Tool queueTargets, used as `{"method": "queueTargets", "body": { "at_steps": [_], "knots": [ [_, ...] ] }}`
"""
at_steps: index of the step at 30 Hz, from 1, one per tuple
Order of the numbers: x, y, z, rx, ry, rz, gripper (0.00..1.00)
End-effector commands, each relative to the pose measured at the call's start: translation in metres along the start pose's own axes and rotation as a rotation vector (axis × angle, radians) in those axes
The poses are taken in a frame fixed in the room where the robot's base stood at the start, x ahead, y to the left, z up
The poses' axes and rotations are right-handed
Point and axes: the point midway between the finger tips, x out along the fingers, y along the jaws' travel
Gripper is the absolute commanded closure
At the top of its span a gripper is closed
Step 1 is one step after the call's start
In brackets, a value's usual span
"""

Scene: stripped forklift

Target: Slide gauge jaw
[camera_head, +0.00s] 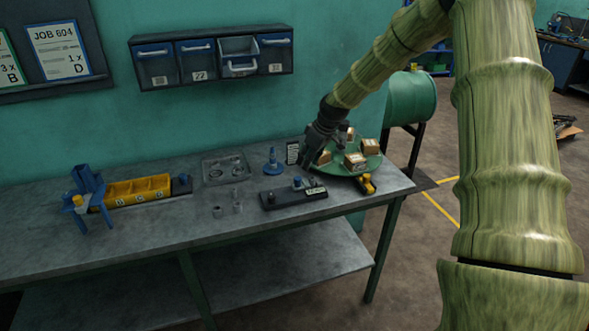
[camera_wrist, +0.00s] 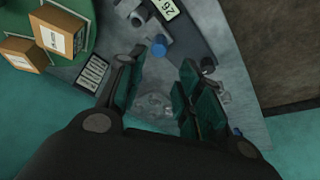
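The gauge (camera_head: 293,196) is a dark, low bar with a small light readout, lying on the grey workbench near its front right. Small blue and grey parts stand on its top; I cannot tell which is the jaw. In the wrist view its readout (camera_wrist: 168,9) shows at the top edge, with digits starting "26". My gripper (camera_head: 305,160) is above the back right of the bench, beside the green round platform, behind the gauge and apart from it. In the wrist view my gripper (camera_wrist: 157,70) has its fingers spread, with nothing held between them.
The green platform (camera_head: 340,170) carries several small boxes (camera_head: 355,161). A blue stand (camera_head: 273,162), a shallow tray (camera_head: 225,170), loose grey cylinders (camera_head: 238,207) and a yellow bin (camera_head: 137,191) share the bench. Wall drawers (camera_head: 212,58) hang above. The front left of the bench is clear.

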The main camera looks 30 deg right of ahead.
Motion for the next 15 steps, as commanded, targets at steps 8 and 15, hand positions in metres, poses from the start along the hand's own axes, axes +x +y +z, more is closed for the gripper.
{"method": "queueTargets", "body": {
  "at_steps": [8,15],
  "knots": [
    [0.01,0.004,0.001,0.0,-0.001,-0.001,0.65],
    [0.035,0.003,0.0,-0.001,0.0,-0.001,0.65]
  ]
}}
